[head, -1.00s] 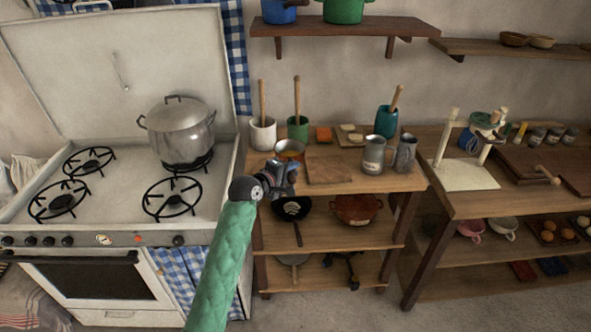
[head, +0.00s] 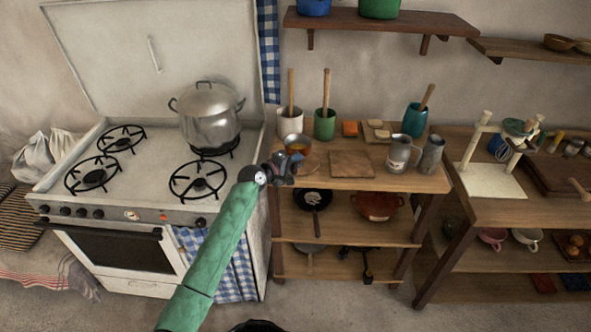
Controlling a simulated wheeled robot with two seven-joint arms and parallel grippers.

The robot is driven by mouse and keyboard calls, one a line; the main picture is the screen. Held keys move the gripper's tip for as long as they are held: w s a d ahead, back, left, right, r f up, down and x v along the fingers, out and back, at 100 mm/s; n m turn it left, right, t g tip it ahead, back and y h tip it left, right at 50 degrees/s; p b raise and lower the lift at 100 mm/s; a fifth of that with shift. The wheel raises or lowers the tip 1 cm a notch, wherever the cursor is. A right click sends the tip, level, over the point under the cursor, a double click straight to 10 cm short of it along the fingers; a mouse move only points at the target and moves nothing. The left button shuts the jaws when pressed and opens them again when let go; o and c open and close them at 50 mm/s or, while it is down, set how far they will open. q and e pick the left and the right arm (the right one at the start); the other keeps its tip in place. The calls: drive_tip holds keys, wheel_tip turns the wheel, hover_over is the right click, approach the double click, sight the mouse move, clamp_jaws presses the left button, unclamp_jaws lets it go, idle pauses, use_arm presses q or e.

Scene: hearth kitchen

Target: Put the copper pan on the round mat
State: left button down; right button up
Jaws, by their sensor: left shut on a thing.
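The copper pan (head: 296,147) is small and round, with an orange-brown inside. It shows at the left end of the wooden worktable, in front of a white jar and a green jar. My left gripper (head: 285,166) is at the near left side of the pan, shut, apparently on its handle, which the fingers hide. I cannot tell whether the pan touches the tabletop or hangs just above it. My right gripper is not in view.
A stove (head: 140,180) with a large steel pot (head: 208,118) stands left of the worktable (head: 405,180). A square wooden board (head: 351,164), a grey mug (head: 400,153) and a teal jar (head: 415,120) stand right of the pan. Lower shelves hold a black skillet (head: 312,198).

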use_arm(q)
wheel_tip(320, 180, down, 4)
drive_tip(key=shift+p, duration=0.8)
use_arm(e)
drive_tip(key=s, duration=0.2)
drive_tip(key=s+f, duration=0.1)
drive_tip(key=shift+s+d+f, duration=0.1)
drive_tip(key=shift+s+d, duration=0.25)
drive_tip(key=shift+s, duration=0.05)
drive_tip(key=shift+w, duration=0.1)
use_arm(q)
drive_tip(key=shift+f, duration=0.1)
drive_tip(key=c, duration=1.3)
unclamp_jaws()
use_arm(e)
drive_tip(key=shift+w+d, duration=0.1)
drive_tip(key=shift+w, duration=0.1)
use_arm(q)
drive_tip(key=shift+o, duration=0.2)
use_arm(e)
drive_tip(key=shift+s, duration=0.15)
